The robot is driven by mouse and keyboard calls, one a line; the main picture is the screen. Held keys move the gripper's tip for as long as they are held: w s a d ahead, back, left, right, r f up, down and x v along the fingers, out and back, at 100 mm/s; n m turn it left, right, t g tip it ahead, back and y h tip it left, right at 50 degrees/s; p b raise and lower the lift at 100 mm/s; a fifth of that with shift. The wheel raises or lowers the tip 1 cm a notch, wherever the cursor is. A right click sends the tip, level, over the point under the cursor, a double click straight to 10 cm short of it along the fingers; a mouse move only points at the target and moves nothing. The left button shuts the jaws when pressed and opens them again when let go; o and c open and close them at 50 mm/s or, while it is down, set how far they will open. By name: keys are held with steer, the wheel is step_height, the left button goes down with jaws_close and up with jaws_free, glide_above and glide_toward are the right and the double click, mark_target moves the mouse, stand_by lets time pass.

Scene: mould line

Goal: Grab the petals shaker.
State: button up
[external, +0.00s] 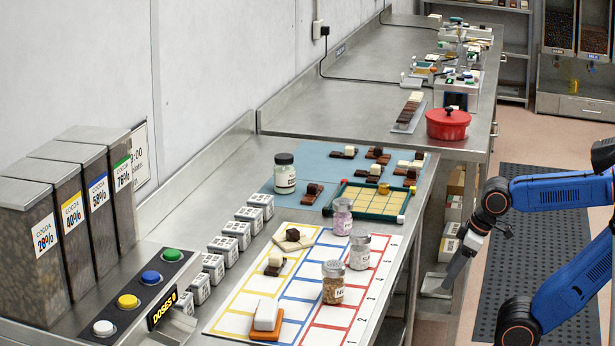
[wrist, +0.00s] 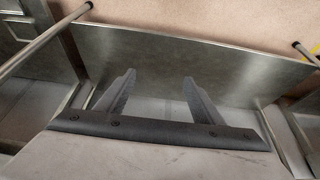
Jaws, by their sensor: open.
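Several shakers stand on the steel bench in the external view. One with pinkish-purple contents (external: 342,217) stands upright at the upper edge of the colored grid mat and looks like the petals shaker; its label is too small to read. A shaker with pale grey contents (external: 360,251) and one with brown bits (external: 333,284) stand nearer on the mat. My gripper (external: 452,272) is off the bench's right side, pointing down, apart from all the shakers. In the wrist view its two fingers (wrist: 159,78) are spread with nothing between them. No shaker shows there.
The grid mat (external: 213,326) holds small chocolate pieces and blocks. A red pot (external: 447,124) sits farther back. The bench's right edge lies between my gripper and the shakers.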

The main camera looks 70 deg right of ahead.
steer(key=shift+r, duration=0.1)
step_height(320, 180, up, 41)
steer(key=n+g, duration=0.5)
steer(key=n, duration=1.7)
glide_above(342, 202)
steer(key=shift+f, duration=1.25)
step_height(342, 202, down, 15)
steer(key=shift+d+f, duration=0.1)
steer(key=shift+f, duration=0.05)
steer(key=shift+d+f, duration=0.15)
steer(key=shift+f, duration=1.2)
steer(key=shift+d+f, duration=0.1)
steer(key=shift+f, duration=1.25)
steer(key=shift+c, duration=0.6)
